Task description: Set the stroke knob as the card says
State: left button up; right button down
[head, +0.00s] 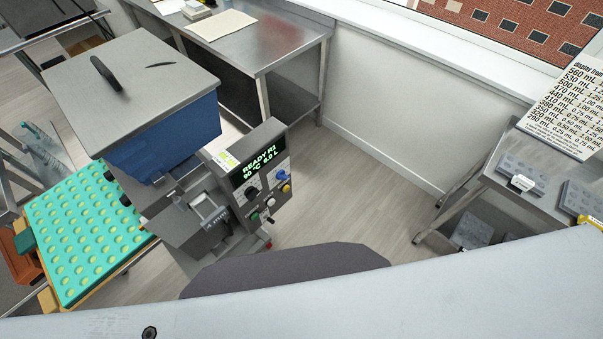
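The depositor stands at left centre with a blue-sided hopper (165,135) under a grey lid. Its control panel has a dark display (259,163) with green text that reads roughly "READY R1" and "90 °C". Below the display are a black knob (252,192), a blue knob (281,175), a yellow knob (286,188) and smaller controls. I cannot tell which one is the stroke knob or read its setting. A white card (562,105) at the right edge lists mL values beside smaller figures, partly legible and cut off. Neither gripper is in view.
A teal mould tray (85,235) with round cavities lies left of the depositor. A steel table (262,40) stands behind. A metal cart (520,185) at right carries grey moulds (521,172). Wood floor (345,180) is open between depositor and cart.

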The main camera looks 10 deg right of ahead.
aim_at(281, 175)
jog(key=l+u, duration=0.15)
jog(key=l, duration=1.25)
jog(key=k+l, duration=0.1)
jog(key=l, duration=0.25)
jog(key=k+l, duration=0.1)
jog(key=l, duration=0.3)
jog(key=k+l+u, duration=0.1)
jog(key=l, duration=0.25)
